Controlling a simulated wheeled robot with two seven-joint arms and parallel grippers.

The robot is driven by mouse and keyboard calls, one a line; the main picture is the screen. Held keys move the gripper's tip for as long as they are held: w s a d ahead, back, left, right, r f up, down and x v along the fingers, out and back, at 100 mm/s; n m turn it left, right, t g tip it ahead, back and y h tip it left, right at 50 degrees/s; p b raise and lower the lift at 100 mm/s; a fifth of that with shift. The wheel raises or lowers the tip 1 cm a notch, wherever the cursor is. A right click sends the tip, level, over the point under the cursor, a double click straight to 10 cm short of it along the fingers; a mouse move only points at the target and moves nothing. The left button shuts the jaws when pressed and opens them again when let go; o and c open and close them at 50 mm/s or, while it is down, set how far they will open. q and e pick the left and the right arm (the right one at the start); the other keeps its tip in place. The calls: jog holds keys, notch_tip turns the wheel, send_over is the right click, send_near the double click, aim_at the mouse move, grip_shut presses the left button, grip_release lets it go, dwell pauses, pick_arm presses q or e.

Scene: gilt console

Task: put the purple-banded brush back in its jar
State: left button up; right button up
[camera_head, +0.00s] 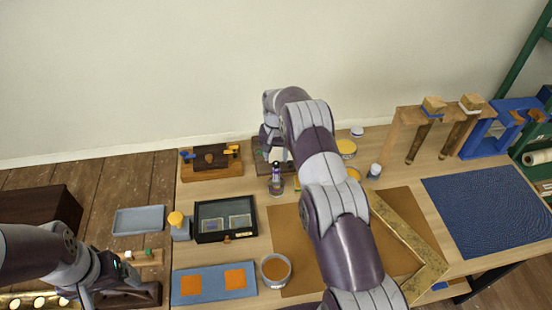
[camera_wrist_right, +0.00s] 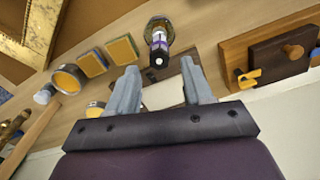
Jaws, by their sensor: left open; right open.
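The purple-banded brush (camera_head: 276,172) stands upright at the back of the bench, its lower end in a small glass jar (camera_head: 277,187). The right wrist view shows the brush (camera_wrist_right: 158,46) with its dark end towards the camera, and the jar's round rim (camera_wrist_right: 160,22) beyond it. My right gripper (camera_head: 277,153) is open and empty just behind the brush; in the wrist view its fingers (camera_wrist_right: 158,88) are apart, with the brush beyond their tips, not touching. My left gripper (camera_head: 100,286) is open at the lower left, far from the brush, its fingers partly hidden.
A wooden block with a knob (camera_head: 211,158) stands left of the jar. A black-framed case (camera_head: 201,208) lies in front left. A gilt frame corner (camera_head: 420,275) lies on the brown mat (camera_head: 290,240).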

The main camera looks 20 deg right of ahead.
jog(key=s+a+r+n+p, duration=0.1)
jog(key=s+a+r+p, duration=0.15)
jog(key=s+r, duration=0.4)
jog(key=s+a+r+n+p, duration=0.1)
jog(key=s+a+r+n, duration=0.2)
jog(key=r, duration=0.7)
pick_arm(q)
notch_tip(320, 180, up, 6)
jog(key=shift+s+f, duration=0.15)
pick_arm(e)
jog(key=s+a+r+n, duration=0.1)
jog(key=s+a+r, duration=0.1)
jog(key=s, duration=0.8)
jog(key=s+a+r+n+t, duration=0.1)
jog(key=s+a+r, duration=0.1)
jog(key=s, duration=0.9)
jog(key=shift+s+a+r, duration=0.15)
jog(key=shift+s+a, duration=0.15)
jog(key=shift+a, duration=0.3)
jog(key=shift+w, duration=0.15)
